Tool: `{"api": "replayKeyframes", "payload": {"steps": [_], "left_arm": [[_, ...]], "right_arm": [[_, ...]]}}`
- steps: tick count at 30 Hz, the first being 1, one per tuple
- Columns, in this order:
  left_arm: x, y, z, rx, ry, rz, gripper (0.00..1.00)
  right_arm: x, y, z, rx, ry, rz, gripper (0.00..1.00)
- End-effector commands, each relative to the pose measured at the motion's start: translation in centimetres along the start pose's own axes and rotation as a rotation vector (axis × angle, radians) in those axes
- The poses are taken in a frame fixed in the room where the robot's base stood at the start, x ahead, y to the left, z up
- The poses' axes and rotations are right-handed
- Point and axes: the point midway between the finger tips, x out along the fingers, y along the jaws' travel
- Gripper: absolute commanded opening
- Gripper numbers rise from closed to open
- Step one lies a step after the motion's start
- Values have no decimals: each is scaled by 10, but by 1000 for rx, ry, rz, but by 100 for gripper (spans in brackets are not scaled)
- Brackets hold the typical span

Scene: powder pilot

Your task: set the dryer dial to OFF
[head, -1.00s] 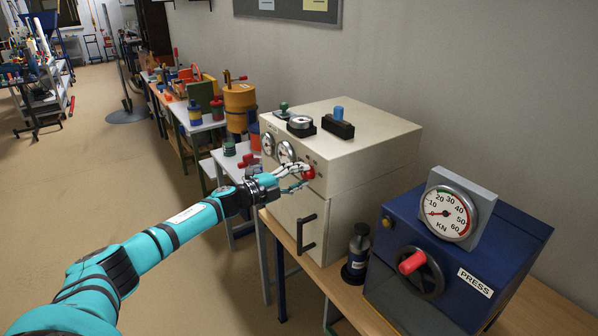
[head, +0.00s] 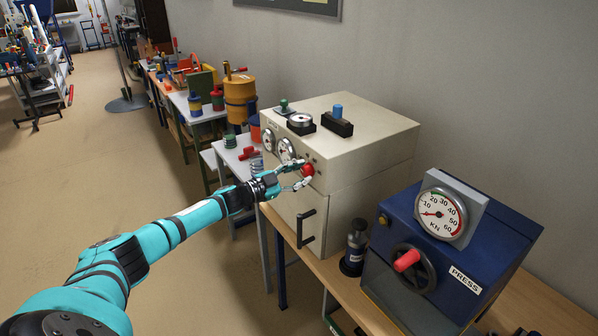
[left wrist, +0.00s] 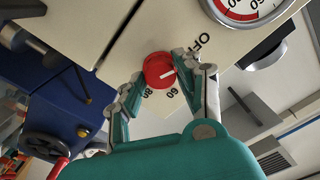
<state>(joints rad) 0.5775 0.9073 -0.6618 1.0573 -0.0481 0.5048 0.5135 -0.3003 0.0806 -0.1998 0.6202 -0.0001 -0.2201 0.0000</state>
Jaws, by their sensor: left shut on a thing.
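The dryer is a cream-white cabinet (head: 362,152) on the bench, with a black door handle. Its dial is a red round knob (head: 309,169) on the upper front. My left gripper (head: 303,176) is at the dial. In the left wrist view its two fingers (left wrist: 160,74) are shut on the dial, one on each side. My right gripper is not in view.
A blue press (head: 450,250) with a gauge stands right of the dryer. Round gauges (head: 286,150) sit left of the dial, and small items rest on the dryer top.

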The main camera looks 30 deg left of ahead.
Motion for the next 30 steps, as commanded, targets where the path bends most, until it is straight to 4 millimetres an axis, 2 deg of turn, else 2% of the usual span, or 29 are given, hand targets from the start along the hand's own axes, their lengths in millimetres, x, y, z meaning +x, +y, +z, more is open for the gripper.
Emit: {"api": "replayKeyframes", "payload": {"steps": [9,24,25,30], "left_arm": [[0,0,1,-100,-2,-1,2],[0,0,2,-116,-3,0,2],[0,0,2,-116,-3,0,38],[0,0,1,-115,-3,-1,57]], "right_arm": [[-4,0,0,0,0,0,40],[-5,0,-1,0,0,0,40],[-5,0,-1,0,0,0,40],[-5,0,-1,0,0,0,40]]}}
